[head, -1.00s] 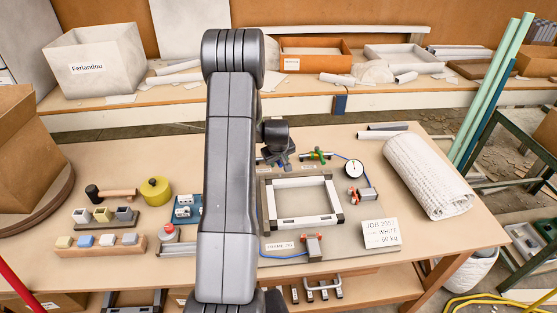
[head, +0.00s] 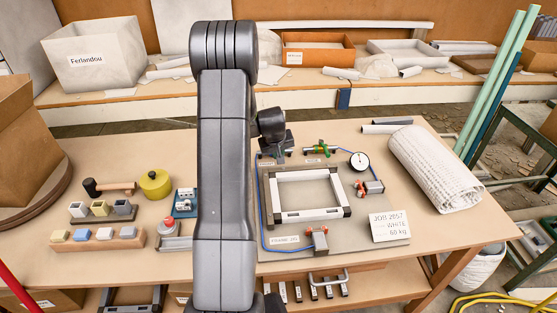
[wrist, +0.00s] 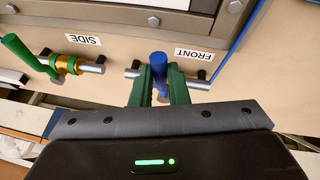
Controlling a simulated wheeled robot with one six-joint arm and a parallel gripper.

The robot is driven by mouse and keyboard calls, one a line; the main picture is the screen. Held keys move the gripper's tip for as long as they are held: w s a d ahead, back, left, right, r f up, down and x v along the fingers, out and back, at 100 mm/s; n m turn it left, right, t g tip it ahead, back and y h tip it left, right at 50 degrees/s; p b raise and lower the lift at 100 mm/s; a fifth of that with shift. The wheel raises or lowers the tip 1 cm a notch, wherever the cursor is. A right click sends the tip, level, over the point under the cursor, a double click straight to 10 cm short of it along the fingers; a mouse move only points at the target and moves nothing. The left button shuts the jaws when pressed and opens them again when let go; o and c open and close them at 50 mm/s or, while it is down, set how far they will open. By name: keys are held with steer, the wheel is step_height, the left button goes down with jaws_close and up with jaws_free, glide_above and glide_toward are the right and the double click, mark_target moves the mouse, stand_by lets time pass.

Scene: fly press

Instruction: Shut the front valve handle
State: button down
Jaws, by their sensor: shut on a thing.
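The blue front valve handle (wrist: 159,62) shows in the wrist view beside the FRONT label (wrist: 193,54). It crosses its grey pipe (wrist: 197,84). My gripper (wrist: 161,76) is shut on it, with one green finger on each side. In the head view my gripper (head: 278,152) is at the back left corner of the press plate. There it hides most of the front valve, and the handle cannot be made out.
The side valve's green handle (wrist: 22,56) is close by at left in the wrist view; it also shows in the head view (head: 321,147). The press frame (head: 308,213) and pressure gauge (head: 359,161) are near. A white roll (head: 435,172) lies at the right.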

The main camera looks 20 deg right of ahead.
steer(key=b, duration=0.1)
steer(key=m+b, duration=0.1)
steer(key=b, duration=0.1)
steer(key=shift+w+a+f, duration=0.15)
steer(key=shift+a+f, duration=0.1)
steer(key=shift+a, duration=0.15)
steer(key=shift+a+r+h+b, duration=0.2)
steer(key=shift+h+b, duration=0.1)
steer(key=shift+b, duration=0.1)
steer(key=shift+d+m, duration=0.1)
steer(key=shift+m, duration=0.2)
steer(key=c, duration=1.4)
jaws_free()
steer(key=shift+r, duration=0.1)
steer(key=v, duration=1.3)
steer(key=shift+r, duration=0.45)
